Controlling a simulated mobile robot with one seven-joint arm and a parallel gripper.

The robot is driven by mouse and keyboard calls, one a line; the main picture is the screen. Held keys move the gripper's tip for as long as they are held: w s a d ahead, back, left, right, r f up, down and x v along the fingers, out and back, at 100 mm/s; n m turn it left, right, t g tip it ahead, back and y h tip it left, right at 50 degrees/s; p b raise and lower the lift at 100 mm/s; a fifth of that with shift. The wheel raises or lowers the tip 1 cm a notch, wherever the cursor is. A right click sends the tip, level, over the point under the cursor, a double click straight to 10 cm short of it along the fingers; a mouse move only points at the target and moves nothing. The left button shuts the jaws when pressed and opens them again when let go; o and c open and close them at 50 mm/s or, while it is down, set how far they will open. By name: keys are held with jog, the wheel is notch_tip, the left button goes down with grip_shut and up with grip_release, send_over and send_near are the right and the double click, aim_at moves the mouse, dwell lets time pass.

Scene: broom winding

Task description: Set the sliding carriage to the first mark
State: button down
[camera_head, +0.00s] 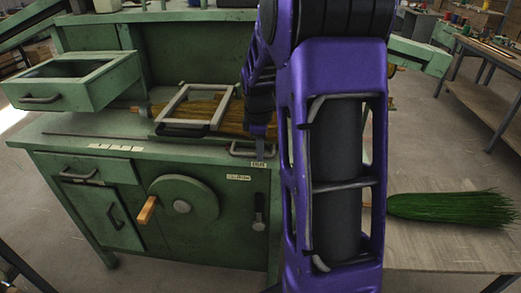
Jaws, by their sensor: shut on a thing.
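The sliding carriage appears to be the pale grey rectangular frame (222,108) on the green bench top, lying over brown broom bristles. A U-shaped metal handle (238,151) shows at the front edge of the bench, right of the frame; I cannot tell whether it joins the carriage. My gripper (258,153) reaches down to this handle and is shut on it; the fingertips are small and partly hidden by my purple arm. A strip of pale marks (115,147) lies on the bench top at the front left; its writing is too small to read.
A dark slot (95,134) runs along the bench top's left part. An open green drawer (75,83) juts out at upper left. A crank wheel (183,207) with a wooden grip is on the bench front. Green bristles (450,207) lie on a side table at right.

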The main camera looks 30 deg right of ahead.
jog(key=w+a+p, duration=0.2)
jog(key=w+a, duration=0.3)
jog(key=a, duration=0.3)
jog(key=w+a+p, duration=0.2)
jog(key=w+a, duration=0.4)
jog(key=a, duration=0.3)
jog(key=w+a+p, duration=0.3)
jog(key=w+a, duration=0.3)
jog(key=a, duration=0.2)
jog(key=shift+w+a, duration=0.2)
jog(key=shift+a, duration=0.2)
jog(key=c, duration=0.8)
grip_release()
notch_tip(320, 180, up, 17)
jog(key=s+a+p, duration=0.1)
jog(key=s, duration=0.1)
jog(key=shift+s+a, duration=0.35)
jog(key=shift+a, duration=0.05)
jog(key=shift+r, duration=0.1)
